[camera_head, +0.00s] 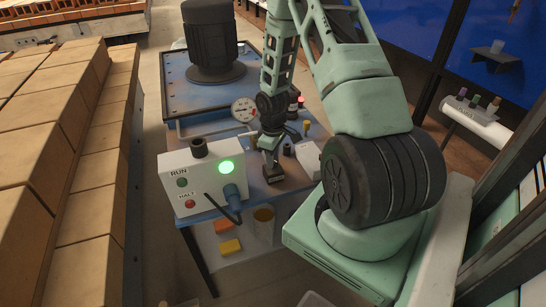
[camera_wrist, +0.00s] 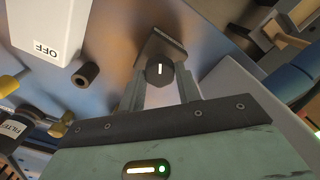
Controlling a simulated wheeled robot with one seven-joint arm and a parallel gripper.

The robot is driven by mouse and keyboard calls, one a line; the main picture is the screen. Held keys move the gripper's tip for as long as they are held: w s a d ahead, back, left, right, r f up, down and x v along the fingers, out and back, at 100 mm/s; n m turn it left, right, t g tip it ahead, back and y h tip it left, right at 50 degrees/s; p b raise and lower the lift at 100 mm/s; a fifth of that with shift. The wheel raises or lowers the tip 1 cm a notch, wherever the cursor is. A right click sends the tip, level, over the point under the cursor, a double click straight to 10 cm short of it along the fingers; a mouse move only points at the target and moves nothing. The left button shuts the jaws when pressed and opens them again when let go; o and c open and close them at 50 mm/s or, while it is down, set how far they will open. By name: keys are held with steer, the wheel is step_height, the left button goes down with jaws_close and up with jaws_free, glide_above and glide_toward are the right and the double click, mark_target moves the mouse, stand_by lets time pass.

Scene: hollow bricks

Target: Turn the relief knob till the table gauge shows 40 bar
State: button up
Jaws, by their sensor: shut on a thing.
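The relief knob (camera_wrist: 160,72) is a round black knob with a white pointer line, between the two fingers of my gripper (camera_wrist: 160,88) in the wrist view. The fingers are shut on its sides, and its pointer line stands nearly upright in that picture. In the head view my gripper (camera_head: 271,172) reaches down to the table top, and the knob is hidden behind it. The table gauge (camera_head: 243,110) has a round white face with some red, just left of my arm. Its needle reading is too small to tell.
A white box marked OFF (camera_wrist: 48,30) and a small dark peg (camera_wrist: 85,74) are near the knob. Stacked bricks (camera_head: 45,125) fill the left side.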

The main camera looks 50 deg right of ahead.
steer(key=shift+m, duration=0.3)
steer(key=m, duration=0.5)
steer(key=shift+p, duration=0.35)
steer(key=m, duration=0.6)
steer(key=shift+m, duration=0.4)
steer(key=o, duration=1)
steer(key=shift+r, duration=0.1)
step_height(320, 180, up, 17)
steer(key=shift+r, duration=0.15)
